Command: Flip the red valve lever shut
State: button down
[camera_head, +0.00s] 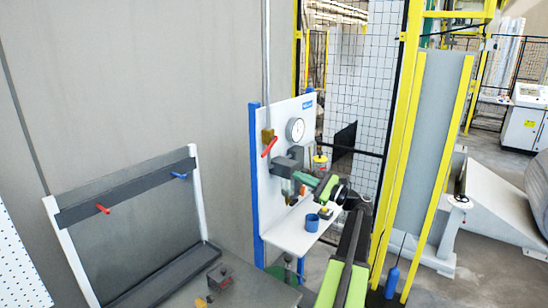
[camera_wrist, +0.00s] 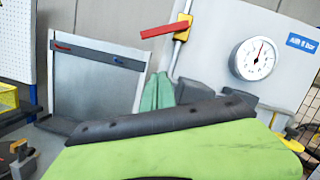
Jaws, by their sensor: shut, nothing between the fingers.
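The red valve lever (camera_head: 269,147) is on a brass-yellow valve (camera_head: 267,134) on a vertical pipe at the left of the white panel. In the wrist view the red lever (camera_wrist: 165,31) sticks out left from the yellow valve body (camera_wrist: 183,27), across the pipe and tilted slightly. My gripper (camera_head: 299,176) is below and to the right of the lever in the head view, apart from it. In the wrist view its green fingers (camera_wrist: 158,90) are together and empty, below the lever. The dark wrist housing hides their base.
A pressure gauge (camera_head: 295,129) and a grey block (camera_head: 287,163) are on the panel by my gripper. A blue cup (camera_head: 312,223) stands on the white shelf (camera_head: 290,240) below. A grey rack (camera_head: 125,187) with red and blue pegs stands left. The wall area left of the lever is clear.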

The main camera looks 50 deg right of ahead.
jog(key=w+a+r+p, duration=0.3)
jog(key=w+r+p, duration=0.2)
jog(key=w, duration=0.5)
jog(key=shift+r+p, duration=0.35)
jog(key=shift+p, duration=0.05)
jog(key=shift+a, duration=0.1)
